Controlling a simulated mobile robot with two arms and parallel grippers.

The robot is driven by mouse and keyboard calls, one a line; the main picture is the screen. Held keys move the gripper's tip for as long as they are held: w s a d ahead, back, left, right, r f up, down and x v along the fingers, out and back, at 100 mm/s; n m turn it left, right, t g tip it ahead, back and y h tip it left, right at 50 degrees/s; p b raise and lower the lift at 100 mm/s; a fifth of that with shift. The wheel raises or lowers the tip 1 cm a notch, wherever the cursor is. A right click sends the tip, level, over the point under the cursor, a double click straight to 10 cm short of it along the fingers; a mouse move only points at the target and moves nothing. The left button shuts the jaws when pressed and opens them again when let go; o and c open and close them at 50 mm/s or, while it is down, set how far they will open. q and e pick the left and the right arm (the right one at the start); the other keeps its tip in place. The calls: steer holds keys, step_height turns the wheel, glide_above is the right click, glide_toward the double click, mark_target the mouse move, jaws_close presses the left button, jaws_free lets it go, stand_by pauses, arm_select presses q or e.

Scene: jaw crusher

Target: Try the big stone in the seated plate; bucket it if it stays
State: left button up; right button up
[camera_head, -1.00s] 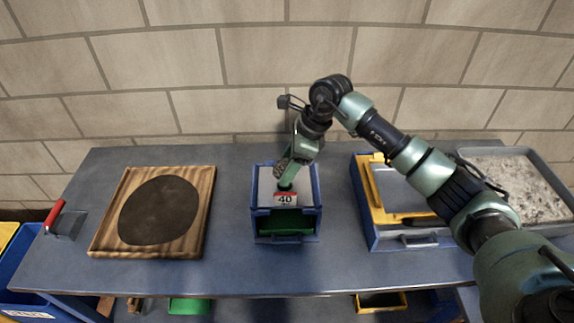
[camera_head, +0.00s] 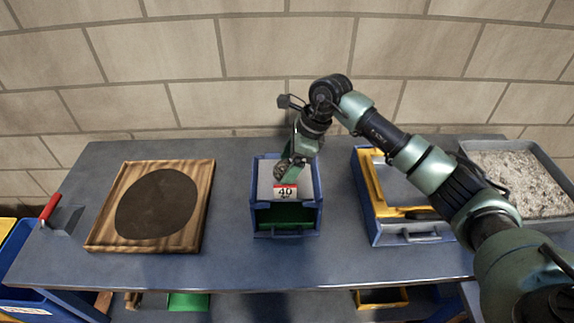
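The blue crusher box (camera_head: 258,222) stands in the middle of the table. A pale grey plate (camera_head: 306,180) is seated in its top, with a red and white "40" label (camera_head: 285,192) at its front. My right gripper (camera_head: 288,168) reaches down over the plate from above. A rough grey-brown stone (camera_head: 280,172) shows at its fingers and appears held between them, partly hidden. I cannot tell whether the stone touches the plate. The green interior (camera_head: 285,217) shows through the box's open front. My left gripper is not in view.
A wooden board with a dark round patch (camera_head: 157,204) and a red-handled scraper (camera_head: 50,208) lie to the left. A blue tray with yellow-edged plates (camera_head: 385,236) and a tray of gravel (camera_head: 520,180) stand to the right. Bins sit below the table.

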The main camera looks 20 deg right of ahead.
mark_target(288, 164)
steer(key=shift+f, duration=0.1)
steer(key=b+v, duration=0.2)
steer(key=v, duration=0.4)
steer(key=shift+d+r, duration=0.15)
steer(key=shift+r, duration=0.2)
steer(key=shift+s+d+r, duration=0.1)
steer(key=shift+d+r, duration=0.05)
steer(key=shift+r, duration=0.45)
